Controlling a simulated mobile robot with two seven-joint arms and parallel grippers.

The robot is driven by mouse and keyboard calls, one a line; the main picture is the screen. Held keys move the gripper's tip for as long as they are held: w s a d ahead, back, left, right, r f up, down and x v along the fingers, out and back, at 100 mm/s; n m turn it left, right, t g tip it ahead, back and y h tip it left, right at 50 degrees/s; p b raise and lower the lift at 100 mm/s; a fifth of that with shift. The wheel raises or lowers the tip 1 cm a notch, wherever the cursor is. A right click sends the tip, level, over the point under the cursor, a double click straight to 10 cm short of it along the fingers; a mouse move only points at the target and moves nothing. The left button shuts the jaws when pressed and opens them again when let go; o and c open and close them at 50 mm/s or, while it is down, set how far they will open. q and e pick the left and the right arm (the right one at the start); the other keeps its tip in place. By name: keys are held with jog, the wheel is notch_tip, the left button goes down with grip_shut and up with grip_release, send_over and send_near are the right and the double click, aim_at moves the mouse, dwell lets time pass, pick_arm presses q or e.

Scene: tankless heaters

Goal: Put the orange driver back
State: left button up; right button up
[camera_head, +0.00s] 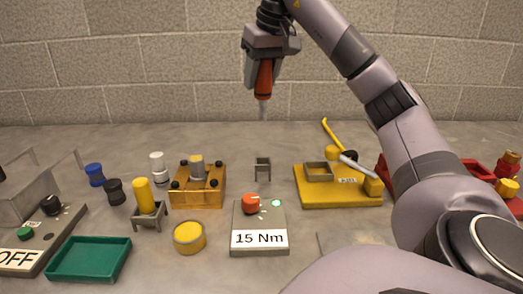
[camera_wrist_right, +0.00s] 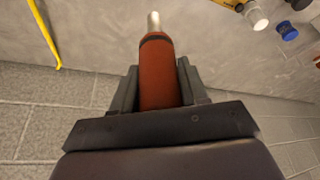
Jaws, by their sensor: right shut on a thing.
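My right gripper (camera_head: 264,75) is shut on the orange driver (camera_head: 264,79) and holds it upright, shaft down, high above the table near the back wall. In the right wrist view the orange handle of the driver (camera_wrist_right: 158,70) sits between the two dark fingers of the gripper (camera_wrist_right: 158,85), with its pale tip pointing away. A small empty grey holder (camera_head: 262,168) stands on the table below the driver, behind the 15 Nm box. A similar grey holder (camera_head: 149,220) at the left holds a yellow-handled driver (camera_head: 145,196). My left gripper is not in view.
The 15 Nm box (camera_head: 259,238) has a red knob and a lit green spot. A brass fixture (camera_head: 197,187), a yellow fixture (camera_head: 337,197), a yellow round container (camera_head: 189,237) and a green tray (camera_head: 89,260) stand around. Blue, black and white caps sit at left.

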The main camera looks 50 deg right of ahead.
aim_at(262, 119)
notch_tip(262, 119, down, 10)
jog(key=b, duration=0.3)
jog(key=shift+f+b, duration=0.85)
jog(key=shift+f, duration=1.75)
jog(key=shift+f, duration=0.2)
jog(key=o, duration=1.1)
jog(key=shift+c, duration=0.2)
jog(key=shift+r, duration=0.1)
